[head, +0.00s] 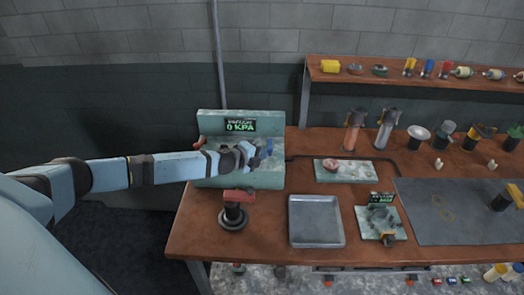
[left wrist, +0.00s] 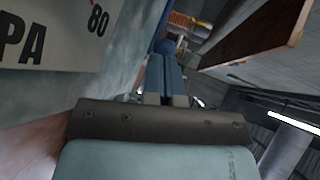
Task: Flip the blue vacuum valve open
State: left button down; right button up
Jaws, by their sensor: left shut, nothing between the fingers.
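The blue vacuum valve (head: 269,147) is on the right part of the pale green panel (head: 212,124), whose dark display reads 0 KPA. My left arm reaches across the panel's front from the left. My left gripper (head: 257,160) is shut and empty, just beside the blue valve; whether they touch I cannot tell. In the left wrist view the closed fingers (left wrist: 166,92) point away from the camera, and a rounded blue end (left wrist: 164,46) shows just beyond them. The valve's lower part is hidden behind my gripper. My right gripper is not in view.
A red handle (head: 199,143) is at the panel's left side. A red-topped dark stand (head: 236,210), a metal tray (head: 316,222) and a small green device (head: 382,222) are on the wooden bench (head: 200,236). A grey mat (head: 450,215) lies at right; a shelf (head: 420,83) is behind.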

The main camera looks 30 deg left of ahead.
pick_arm(q)
jog(key=shift+w+d, duration=0.1)
jog(key=shift+w, duration=0.25)
jog(key=shift+d, duration=0.1)
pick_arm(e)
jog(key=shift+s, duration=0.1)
pick_arm(q)
jog(key=shift+w+d, duration=0.1)
jog(key=shift+d+n+y, duration=0.1)
jog(key=shift+n+y, duration=0.3)
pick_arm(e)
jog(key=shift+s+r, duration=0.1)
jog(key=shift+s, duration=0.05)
